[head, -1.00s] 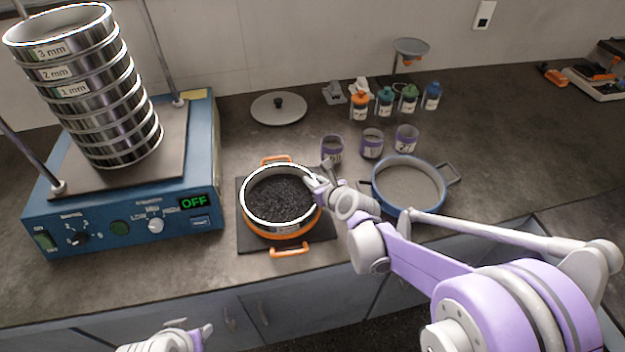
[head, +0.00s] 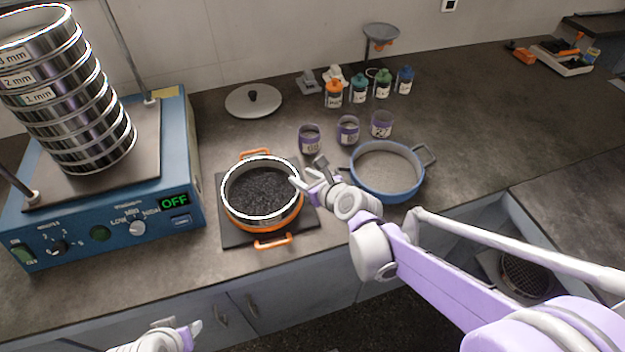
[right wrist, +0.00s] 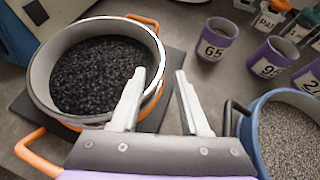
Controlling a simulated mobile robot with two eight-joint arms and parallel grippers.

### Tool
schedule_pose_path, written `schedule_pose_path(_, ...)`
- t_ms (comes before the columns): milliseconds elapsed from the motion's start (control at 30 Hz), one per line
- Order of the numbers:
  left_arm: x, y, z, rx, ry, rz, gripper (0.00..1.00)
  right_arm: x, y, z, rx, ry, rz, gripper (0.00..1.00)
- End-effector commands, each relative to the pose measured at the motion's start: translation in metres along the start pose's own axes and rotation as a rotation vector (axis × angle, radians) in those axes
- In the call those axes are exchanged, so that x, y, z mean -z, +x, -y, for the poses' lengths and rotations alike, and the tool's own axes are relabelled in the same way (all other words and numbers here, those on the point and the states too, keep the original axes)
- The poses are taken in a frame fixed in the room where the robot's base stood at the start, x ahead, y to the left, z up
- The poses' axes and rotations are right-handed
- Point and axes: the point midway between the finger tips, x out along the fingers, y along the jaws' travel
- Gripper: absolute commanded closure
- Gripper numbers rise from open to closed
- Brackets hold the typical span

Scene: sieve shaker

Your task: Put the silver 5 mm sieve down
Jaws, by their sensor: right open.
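The silver sieve (head: 263,217) holds dark granules and sits in the orange-handled pan (head: 272,243) on a dark square mat. It also shows in the right wrist view (right wrist: 38,85), with its near rim beside my fingers. My left gripper (head: 190,335) is at the bottom edge, only partly visible.
A blue shaker (head: 100,225) reading OFF carries a stack of sieves (head: 70,110) at left. A blue pan (head: 388,192) of pale grains stands to the right. Labelled cups (head: 348,131), bottles (head: 358,90) and a lid (head: 253,100) stand behind. An open drawer (head: 520,275) is at lower right.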

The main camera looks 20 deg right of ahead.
Motion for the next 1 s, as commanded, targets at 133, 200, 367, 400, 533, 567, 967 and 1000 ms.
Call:
schedule_pose_path(133, 0.003, -0.004, 0.0, 0.0, 0.0, -0.002, 0.56, -0.001, -0.027, 0.001, 0.002, 0.001, 0.001, 0.55)
schedule_pose_path(200, 0.003, -0.005, 0.0, 0.0, 0.0, -0.002, 0.56, -0.001, -0.036, 0.001, 0.001, 0.001, 0.0, 0.55)
schedule_pose_path(367, 0.004, -0.007, 0.0, 0.0, 0.0, -0.002, 0.56, 0.0, -0.047, 0.0, 0.001, -0.004, -0.001, 0.55)
schedule_pose_path(400, 0.004, -0.007, 0.0, 0.0, 0.0, -0.003, 0.56, 0.001, -0.049, -0.001, -0.001, -0.024, -0.004, 0.55)
schedule_pose_path(533, 0.004, -0.007, 0.0, 0.0, 0.0, -0.003, 0.56, 0.009, -0.06, -0.012, -0.026, -0.239, -0.045, 0.55)
schedule_pose_path(567, 0.004, -0.007, 0.0, 0.0, 0.0, -0.002, 0.56, 0.013, -0.064, -0.016, -0.037, -0.328, -0.062, 0.55)
schedule_pose_path(967, 0.004, -0.007, 0.0, 0.0, 0.0, -0.003, 0.56, 0.102, -0.148, -0.055, -0.445, -1.946, -0.275, 0.55)
schedule_pose_path(1000, 0.004, -0.007, 0.0, 0.0, 0.0, -0.003, 0.56, 0.112, -0.157, -0.055, -0.507, -2.092, -0.283, 0.55)
